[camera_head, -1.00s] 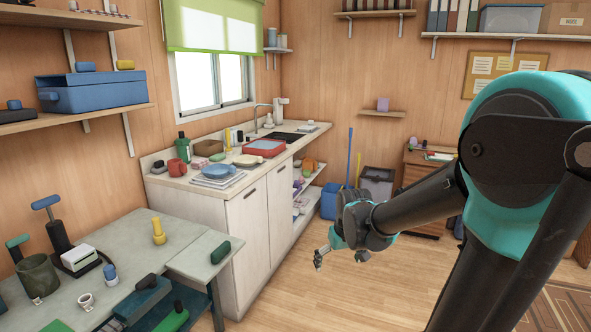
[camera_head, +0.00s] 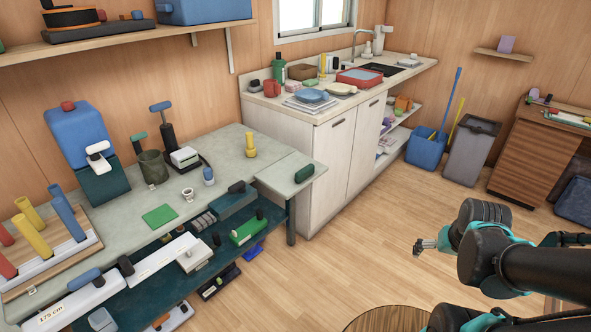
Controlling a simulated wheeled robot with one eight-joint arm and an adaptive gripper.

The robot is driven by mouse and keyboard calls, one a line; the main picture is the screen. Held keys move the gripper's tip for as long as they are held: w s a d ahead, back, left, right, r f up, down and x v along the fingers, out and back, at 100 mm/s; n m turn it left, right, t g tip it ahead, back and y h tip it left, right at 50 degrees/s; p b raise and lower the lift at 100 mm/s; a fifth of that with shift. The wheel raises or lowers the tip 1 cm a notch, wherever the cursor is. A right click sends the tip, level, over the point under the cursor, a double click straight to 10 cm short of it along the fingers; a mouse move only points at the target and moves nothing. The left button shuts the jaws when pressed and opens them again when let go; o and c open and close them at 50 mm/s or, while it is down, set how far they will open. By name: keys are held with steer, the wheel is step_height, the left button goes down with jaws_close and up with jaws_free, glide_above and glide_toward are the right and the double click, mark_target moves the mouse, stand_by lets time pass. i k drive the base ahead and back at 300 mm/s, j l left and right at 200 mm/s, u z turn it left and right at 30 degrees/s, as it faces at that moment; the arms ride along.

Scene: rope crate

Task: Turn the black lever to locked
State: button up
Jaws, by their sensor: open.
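I cannot pick out a black lever for certain in the head view. Small dark upright knobs or handles stand on the workbench's lower shelf: a black one on a teal box (camera_head: 236,187), one on a green block (camera_head: 245,232), and one beside a long white bar (camera_head: 165,256). A black post with a blue T-handle (camera_head: 161,108) stands at the back of the bench. No lock marking is readable. My gripper (camera_head: 418,246) is open and empty, above the floor at the right, well apart from the bench.
The grey-green workbench (camera_head: 115,222) fills the left, with a blue jug (camera_head: 76,130), a yellow piece (camera_head: 251,147) and coloured cylinders on it. A white sink cabinet (camera_head: 335,155) stands behind. Open wooden floor lies between bench and gripper. A round wooden top (camera_head: 388,320) is at the bottom.

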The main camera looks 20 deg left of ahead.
mark_target(239, 186)
steer(key=u, duration=1.5)
